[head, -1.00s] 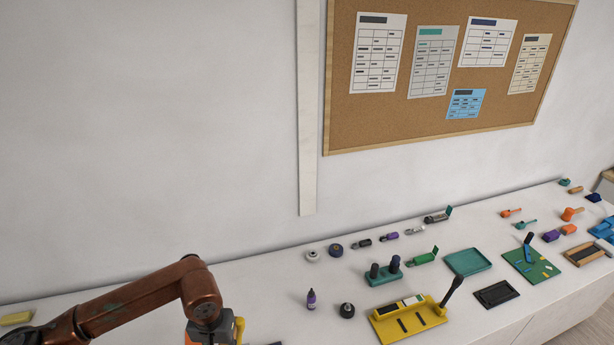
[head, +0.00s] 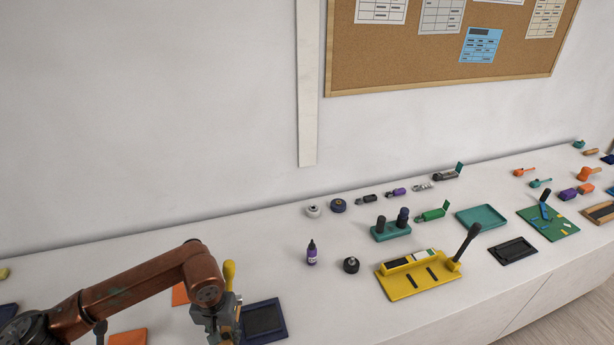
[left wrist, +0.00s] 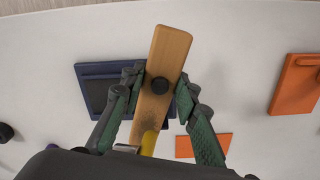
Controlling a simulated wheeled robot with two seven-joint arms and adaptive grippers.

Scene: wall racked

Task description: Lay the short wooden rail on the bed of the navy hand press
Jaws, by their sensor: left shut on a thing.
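In the head view my left gripper (head: 228,322) hides most of the rail. The navy hand press (head: 279,314), with a dark flat bed, lies just right of the gripper. In the left wrist view the press (left wrist: 108,68) shows left of the rail, partly behind a finger. My right gripper is not in view.
A yellow handle (head: 229,274) rises beside the gripper; I cannot tell what it belongs to. Orange plates (head: 180,293) lie to the left. A purple bottle (head: 311,254), a black knob (head: 351,265) and a yellow press (head: 402,287) stand to the right.

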